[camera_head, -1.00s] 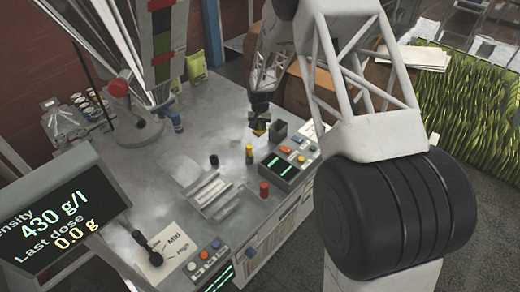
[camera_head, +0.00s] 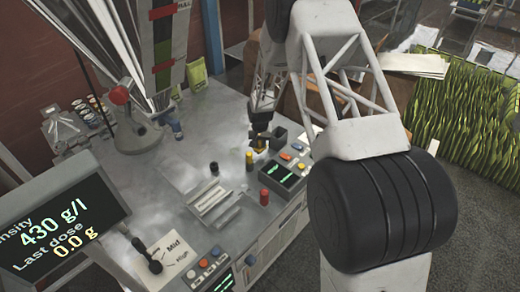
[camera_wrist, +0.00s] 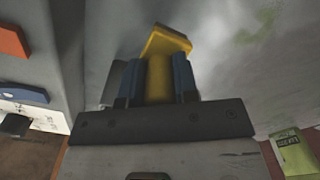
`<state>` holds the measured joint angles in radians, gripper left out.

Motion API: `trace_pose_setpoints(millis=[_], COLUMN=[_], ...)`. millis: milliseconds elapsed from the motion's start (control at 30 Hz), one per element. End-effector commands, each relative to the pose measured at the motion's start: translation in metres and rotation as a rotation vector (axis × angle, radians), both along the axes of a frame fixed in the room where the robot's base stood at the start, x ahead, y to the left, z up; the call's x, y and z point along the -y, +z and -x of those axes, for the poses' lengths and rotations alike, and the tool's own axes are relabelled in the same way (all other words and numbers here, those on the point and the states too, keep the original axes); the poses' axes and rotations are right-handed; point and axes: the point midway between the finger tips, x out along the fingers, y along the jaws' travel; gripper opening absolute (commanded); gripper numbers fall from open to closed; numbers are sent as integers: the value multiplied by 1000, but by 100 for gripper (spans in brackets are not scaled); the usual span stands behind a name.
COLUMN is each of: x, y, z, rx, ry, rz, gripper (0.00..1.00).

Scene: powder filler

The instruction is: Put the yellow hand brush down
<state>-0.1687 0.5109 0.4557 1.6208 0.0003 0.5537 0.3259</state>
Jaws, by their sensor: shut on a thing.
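The yellow hand brush (camera_wrist: 160,75) is between the two blue fingers of my gripper (camera_wrist: 158,82) in the wrist view. The fingers are shut on it, and its wider yellow end sticks out past them. In the head view my gripper (camera_head: 260,136) is low over the right back part of the grey worktop (camera_head: 190,150), and a small yellow part of the brush (camera_head: 260,146) shows under it. I cannot tell whether the brush touches the worktop.
A dark open box (camera_head: 278,138) stands just right of my gripper. The worktop left of my gripper is clear.

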Motion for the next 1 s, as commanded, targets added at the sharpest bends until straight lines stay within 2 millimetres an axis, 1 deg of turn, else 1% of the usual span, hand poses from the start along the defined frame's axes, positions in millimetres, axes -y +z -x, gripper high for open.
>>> trace_pose_setpoints(millis=[167,267,500,633,1000], x=[0,0,0,0,0], y=[0,-4,-28,-36,-38], z=[0,0,0,0,0], rx=[0,-1,-1,0,0], ry=[0,0,0,0,0], rz=[0,0,0,0,0], gripper=[0,0,0,0,0])
